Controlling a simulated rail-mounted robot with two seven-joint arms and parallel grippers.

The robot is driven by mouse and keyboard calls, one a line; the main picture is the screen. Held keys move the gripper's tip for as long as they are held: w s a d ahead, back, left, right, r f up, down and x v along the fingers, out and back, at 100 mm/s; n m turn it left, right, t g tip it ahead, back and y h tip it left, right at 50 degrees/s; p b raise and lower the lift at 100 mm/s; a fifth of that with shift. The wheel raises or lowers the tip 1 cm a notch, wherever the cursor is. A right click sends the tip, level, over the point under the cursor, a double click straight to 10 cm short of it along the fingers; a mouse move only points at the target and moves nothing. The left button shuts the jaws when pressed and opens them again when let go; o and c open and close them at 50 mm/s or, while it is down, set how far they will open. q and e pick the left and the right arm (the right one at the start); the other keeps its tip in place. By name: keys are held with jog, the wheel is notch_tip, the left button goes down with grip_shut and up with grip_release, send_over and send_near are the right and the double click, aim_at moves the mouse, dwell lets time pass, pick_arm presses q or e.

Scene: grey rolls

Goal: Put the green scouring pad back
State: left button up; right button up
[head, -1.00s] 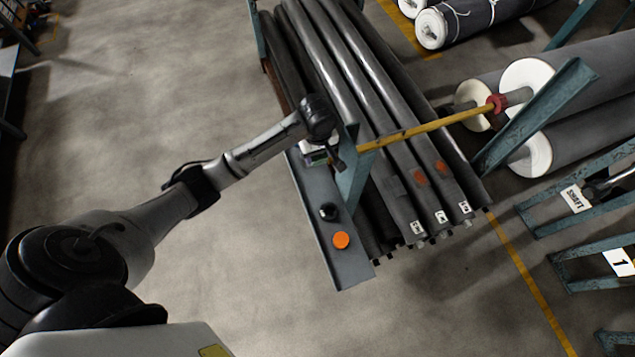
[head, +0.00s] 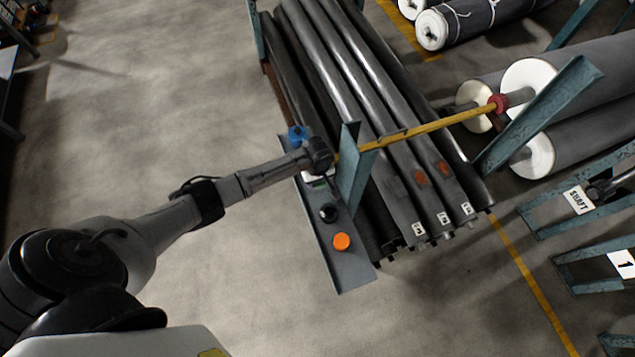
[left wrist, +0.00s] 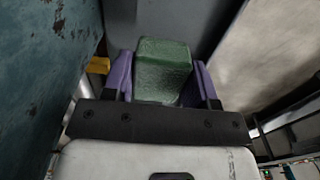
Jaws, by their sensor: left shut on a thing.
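The green scouring pad (left wrist: 163,70) sits between the two purple fingers of my left gripper (left wrist: 165,84) in the left wrist view. The gripper is shut on it. In the head view my left gripper (head: 319,182) is over the narrow grey shelf (head: 345,272), beside the teal upright. Only a small bit of green shows there below the wrist. I cannot tell whether the pad touches the shelf. My right gripper is not in view.
On the shelf are a blue object (head: 297,135), a black round object (head: 328,213) and an orange round object (head: 341,241). A teal post (head: 352,185) and a yellow bar (head: 430,127) stand close right of the gripper. Long dark rolls (head: 345,75) lie beyond. Floor at left is clear.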

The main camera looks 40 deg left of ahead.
pick_arm(q)
notch_tip(320, 180, down, 3)
jog(key=shift+r, duration=0.2)
jog(key=shift+f, duration=0.15)
jog(key=o, duration=0.8)
